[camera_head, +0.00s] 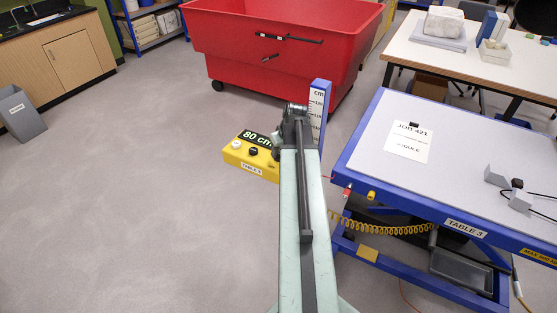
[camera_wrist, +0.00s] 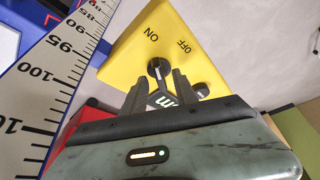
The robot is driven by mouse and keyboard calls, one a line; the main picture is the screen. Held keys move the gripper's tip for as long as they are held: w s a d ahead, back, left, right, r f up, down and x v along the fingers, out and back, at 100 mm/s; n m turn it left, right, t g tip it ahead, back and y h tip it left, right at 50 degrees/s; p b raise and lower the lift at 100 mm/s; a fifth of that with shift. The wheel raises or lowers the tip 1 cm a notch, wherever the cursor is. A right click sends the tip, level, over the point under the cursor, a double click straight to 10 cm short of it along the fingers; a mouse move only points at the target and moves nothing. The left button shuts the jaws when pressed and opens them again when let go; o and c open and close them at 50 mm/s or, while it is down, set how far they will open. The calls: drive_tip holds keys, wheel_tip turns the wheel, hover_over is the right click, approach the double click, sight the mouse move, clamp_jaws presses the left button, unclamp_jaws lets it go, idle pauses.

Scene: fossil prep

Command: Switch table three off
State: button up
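Table three (camera_head: 465,190) is a blue-framed table with a grey top and a "TABLE 3" label, at the right of the head view. A yellow control box (camera_head: 233,157), also labelled "TABLE 3", sits left of my arm with a lit "80 cm" display. The wrist view shows the box (camera_wrist: 125,60) with "ON" and "OFF" printed on it and a black switch knob (camera_wrist: 158,67) below them. My gripper (camera_wrist: 159,80) is open, its fingertips on either side of the knob; contact is unclear. I cannot tell which mark the knob points to.
A blue post with a cm scale (camera_head: 318,112) stands close beside my gripper; its scale (camera_wrist: 55,65) fills the wrist view's left. A red wheeled bin (camera_head: 270,65) is behind. A coiled yellow hose (camera_head: 385,228) hangs under the table.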

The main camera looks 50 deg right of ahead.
drive_tip(key=shift+w+d+f, duration=0.1)
drive_tip(key=shift+w+f, duration=0.05)
drive_tip(key=shift+f, duration=0.35)
drive_tip(key=shift+r, duration=0.15)
